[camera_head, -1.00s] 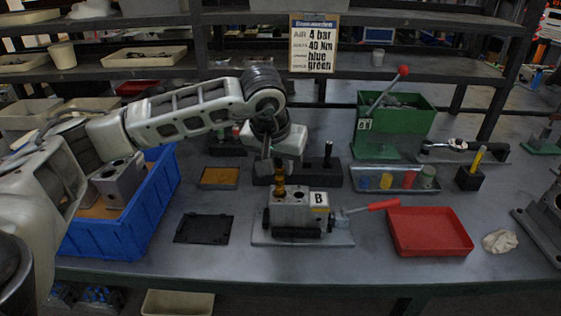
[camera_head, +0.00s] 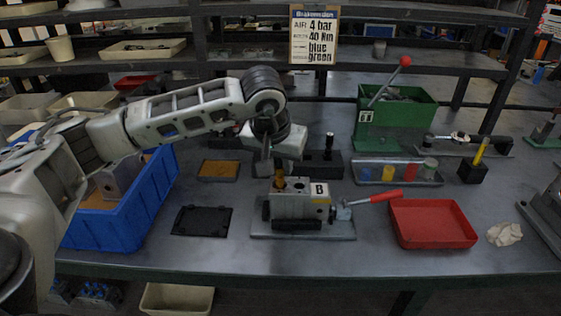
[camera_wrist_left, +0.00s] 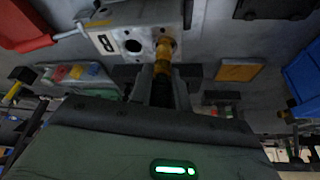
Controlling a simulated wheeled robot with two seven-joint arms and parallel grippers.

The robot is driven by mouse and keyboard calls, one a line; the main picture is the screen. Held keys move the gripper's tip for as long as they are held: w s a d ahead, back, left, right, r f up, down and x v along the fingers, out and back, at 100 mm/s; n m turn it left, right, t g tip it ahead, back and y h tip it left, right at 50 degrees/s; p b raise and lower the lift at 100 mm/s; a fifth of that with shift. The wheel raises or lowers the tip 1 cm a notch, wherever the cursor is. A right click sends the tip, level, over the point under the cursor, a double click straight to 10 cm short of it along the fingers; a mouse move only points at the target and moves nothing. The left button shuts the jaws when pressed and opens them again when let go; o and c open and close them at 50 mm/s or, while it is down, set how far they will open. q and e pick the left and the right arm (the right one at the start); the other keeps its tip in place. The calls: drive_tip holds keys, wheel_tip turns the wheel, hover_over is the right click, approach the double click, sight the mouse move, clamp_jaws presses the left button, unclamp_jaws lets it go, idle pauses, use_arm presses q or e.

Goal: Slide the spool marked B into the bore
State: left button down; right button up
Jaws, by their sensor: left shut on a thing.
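The valve block (camera_head: 288,207) is grey with a "B" label and sits clamped on a flat base at the middle of the bench. In the left wrist view the block (camera_wrist_left: 116,42) shows an open dark hole beside the hole where the spool is. The brass-coloured spool (camera_head: 279,183) stands upright at the block's top left, its lower end apparently in that hole. In the left wrist view the spool (camera_wrist_left: 164,52) meets the block face. My left gripper (camera_head: 268,168) is shut on the spool just above the block. No mark on the spool is readable. My right gripper is not in view.
A dark rack (camera_head: 325,166) with an upright black-topped piece stands close behind the block. A red-handled lever (camera_head: 373,197) and red tray (camera_head: 432,222) are to the right. A black plate (camera_head: 202,220) and blue bin (camera_head: 125,208) are left. Bare bench lies in front.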

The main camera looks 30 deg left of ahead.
use_arm(q)
drive_tip(key=shift+f+b, duration=0.35)
drive_tip(key=shift+f, duration=0.15)
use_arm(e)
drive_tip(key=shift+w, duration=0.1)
use_arm(q)
drive_tip(key=shift+f+b, duration=0.35)
drive_tip(key=shift+f, duration=0.05)
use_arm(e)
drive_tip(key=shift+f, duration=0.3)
use_arm(q)
drive_tip(key=shift+f, duration=0.3)
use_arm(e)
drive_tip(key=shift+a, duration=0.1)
use_arm(q)
drive_tip(key=c, duration=1.3)
unclamp_jaws()
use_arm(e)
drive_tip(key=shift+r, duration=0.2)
use_arm(q)
drive_tip(key=shift+o, duration=0.2)
drive_tip(key=shift+r, duration=0.1)
drive_tip(key=v, duration=1.6)
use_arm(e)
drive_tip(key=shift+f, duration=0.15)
use_arm(q)
drive_tip(key=shift+s, duration=0.2)
